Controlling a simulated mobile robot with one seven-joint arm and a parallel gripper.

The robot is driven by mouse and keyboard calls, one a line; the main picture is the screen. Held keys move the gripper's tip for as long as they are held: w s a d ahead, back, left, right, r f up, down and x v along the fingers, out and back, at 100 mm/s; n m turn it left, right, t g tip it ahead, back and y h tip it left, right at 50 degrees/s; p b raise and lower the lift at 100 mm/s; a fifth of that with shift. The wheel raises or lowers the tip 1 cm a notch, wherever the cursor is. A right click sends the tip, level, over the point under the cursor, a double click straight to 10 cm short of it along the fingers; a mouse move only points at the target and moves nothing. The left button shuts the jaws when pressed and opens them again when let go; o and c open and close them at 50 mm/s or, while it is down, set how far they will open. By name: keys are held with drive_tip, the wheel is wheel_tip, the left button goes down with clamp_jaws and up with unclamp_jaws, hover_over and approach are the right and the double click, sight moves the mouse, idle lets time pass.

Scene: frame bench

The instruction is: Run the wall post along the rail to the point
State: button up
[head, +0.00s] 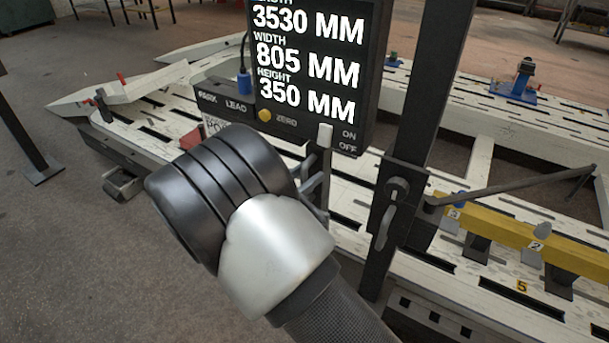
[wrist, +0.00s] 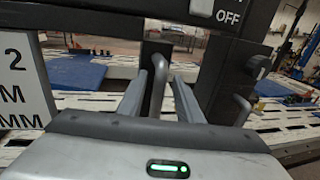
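The wall post (head: 428,110) is a dark upright column, with a black display box (head: 310,75) at its left reading 3530, 805 and 350 MM. A yellow rail (head: 490,224) with numbered marks runs to its right. Gaps show between fingers and handle; contact lower down is hidden. In the head view my arm hides most of the gripper.
A pale slotted bench frame (head: 480,155) spreads around the post. A blue-based clamp (head: 525,80) stands at the back right. A grey slanting rod (head: 515,186) passes over the rail. Open concrete floor (head: 70,240) lies at left.

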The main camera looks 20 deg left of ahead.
drive_tip(key=p+v, duration=0.1)
drive_tip(key=v, duration=1.6)
drive_tip(key=shift+s+a, duration=0.15)
drive_tip(key=shift+s, duration=0.05)
drive_tip(key=w+d+r+m+g+h, duration=0.45)
drive_tip(key=w+d+m, duration=0.2)
drive_tip(key=d, duration=0.45)
drive_tip(key=d+r+m+g+y, duration=0.1)
drive_tip(key=d+r+m+g, duration=0.25)
drive_tip(key=d, duration=0.45)
drive_tip(key=d+r+m+g+y, duration=0.25)
drive_tip(key=d+m, duration=0.25)
drive_tip(key=d, duration=0.3)
drive_tip(key=d+r+m+g+y, duration=0.15)
drive_tip(key=d+m+g, duration=0.25)
drive_tip(key=d, duration=0.4)
drive_tip(key=s+d+r+m+t+y, duration=0.2)
drive_tip(key=s+d+r+m+y, duration=0.25)
drive_tip(key=s+d+m, duration=0.6)
wheel_tip(320, 180, up, 16)
drive_tip(key=a+m+t+p, duration=0.1)
drive_tip(key=m+p, duration=0.1)
drive_tip(key=p, duration=1.3)
drive_tip(key=shift+w+a+m+y+p, duration=0.25)
drive_tip(key=shift+w+m+y+p, duration=0.1)
drive_tip(key=shift+w+y, duration=0.1)
